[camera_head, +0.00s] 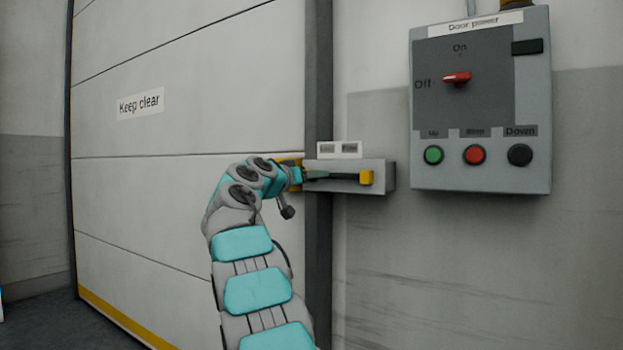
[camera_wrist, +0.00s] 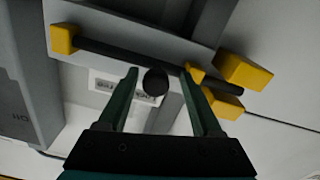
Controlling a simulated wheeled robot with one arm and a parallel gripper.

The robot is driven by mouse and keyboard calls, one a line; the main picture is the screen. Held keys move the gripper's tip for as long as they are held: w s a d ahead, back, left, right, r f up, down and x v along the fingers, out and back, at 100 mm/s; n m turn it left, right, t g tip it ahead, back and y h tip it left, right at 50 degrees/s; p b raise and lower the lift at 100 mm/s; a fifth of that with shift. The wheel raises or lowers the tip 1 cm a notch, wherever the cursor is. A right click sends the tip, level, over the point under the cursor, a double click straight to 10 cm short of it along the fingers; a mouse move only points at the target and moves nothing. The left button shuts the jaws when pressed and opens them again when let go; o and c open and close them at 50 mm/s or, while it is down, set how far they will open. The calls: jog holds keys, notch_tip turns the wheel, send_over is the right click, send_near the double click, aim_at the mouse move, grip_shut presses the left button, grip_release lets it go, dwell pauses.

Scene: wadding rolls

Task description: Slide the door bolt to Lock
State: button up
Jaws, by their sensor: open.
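The door bolt is a dark rod on a grey plate (camera_head: 388,177) beside the door edge, with a yellow block (camera_head: 366,178) at its right end. In the wrist view the rod (camera_wrist: 105,51) runs between yellow blocks, and a dark round knob (camera_wrist: 155,84) stands out from it. My gripper (camera_head: 306,175) is at the left part of the plate and hides some of it. In the wrist view my gripper (camera_wrist: 160,72) is open, with one finger on each side of the knob. Gaps show beside the knob; I cannot tell whether either finger touches it.
A grey door power box (camera_head: 537,180) with a red switch and several buttons hangs to the right. The pale door (camera_head: 150,200) is at left, behind my arm. The wall below the plate is clear.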

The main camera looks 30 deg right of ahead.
jog(key=b+v, duration=0.1)
jog(key=v, duration=0.6)
jog(key=shift+a+b, duration=0.25)
jog(key=shift+b, duration=0.05)
jog(key=shift+f, duration=0.1)
jog(key=s+a+f+n+g+y+p, duration=0.25)
jog(key=s+a+f+y, duration=0.25)
jog(key=s+f, duration=0.65)
jog(key=s+a+f+n+g+y+p, duration=0.25)
jog(key=s+a+f+n+y, duration=0.2)
jog(key=s+f, duration=0.7)
jog(key=s+a+f+n+g+y+p, duration=0.2)
jog(key=s+a+f+y, duration=0.1)
jog(key=s+a+f, duration=0.6)
jog(key=s+a+f+n+g+y+p, duration=0.1)
jog(key=s+a+f+y, duration=0.3)
jog(key=s+a+f, duration=0.5)
jog(key=s+a+n+p, duration=0.1)
jog(key=s, duration=0.5)
jog(key=shift+a+g, duration=0.3)
jog(key=shift+g, duration=0.1)
